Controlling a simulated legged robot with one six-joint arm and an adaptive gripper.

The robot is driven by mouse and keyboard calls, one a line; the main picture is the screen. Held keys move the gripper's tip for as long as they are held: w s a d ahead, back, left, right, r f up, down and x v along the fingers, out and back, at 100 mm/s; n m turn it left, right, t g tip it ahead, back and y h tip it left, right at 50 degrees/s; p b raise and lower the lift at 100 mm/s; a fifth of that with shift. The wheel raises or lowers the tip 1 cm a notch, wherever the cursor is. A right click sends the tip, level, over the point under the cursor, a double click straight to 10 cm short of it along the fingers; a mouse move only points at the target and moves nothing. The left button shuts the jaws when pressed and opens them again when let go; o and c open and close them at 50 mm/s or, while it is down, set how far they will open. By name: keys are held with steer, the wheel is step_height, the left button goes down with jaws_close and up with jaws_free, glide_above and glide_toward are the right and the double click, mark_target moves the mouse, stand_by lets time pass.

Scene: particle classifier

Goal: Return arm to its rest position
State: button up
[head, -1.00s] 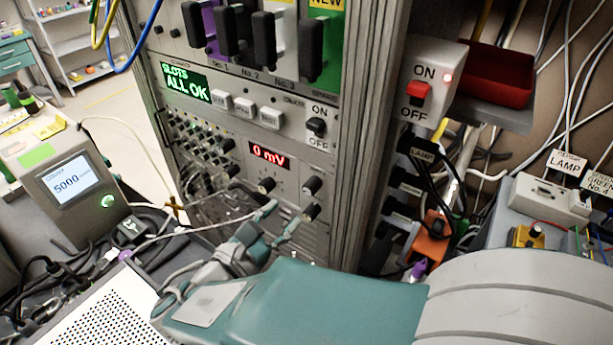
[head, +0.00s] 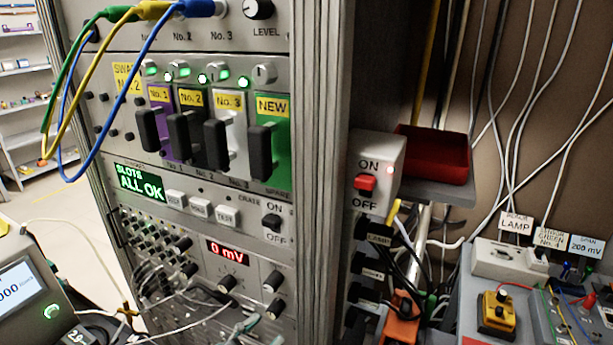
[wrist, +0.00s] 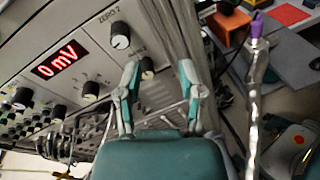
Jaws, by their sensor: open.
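My gripper (wrist: 160,74) is open and empty in the wrist view, its two teal-tipped fingers spread apart. It points toward the lower front of the instrument rack. A black knob on the rack panel shows between the fingers, and I cannot tell whether anything touches. In the head view only small teal-grey parts of my gripper (head: 248,326) show at the bottom edge, below the red 0 mV display (head: 228,252). The rest of my arm is out of that view.
The rack's green display (head: 141,182) reads ALL OK. Cables hang at the rack's left. A white ON/OFF switch box (head: 376,175), a red tray (head: 433,155) and an orange block (head: 402,325) stand to the right. Loose cables crowd that side.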

steer(key=s+d+m+g+y, duration=0.2)
steer(key=d+m+g+y, duration=0.2)
steer(key=d+m, duration=0.8)
steer(key=s+d+m+g+y, duration=0.3)
steer(key=d+m+g+y, duration=0.1)
steer(key=d+m, duration=0.8)
steer(key=shift+f+m, duration=0.35)
steer(key=shift+m, duration=0.35)
stand_by(1.5)
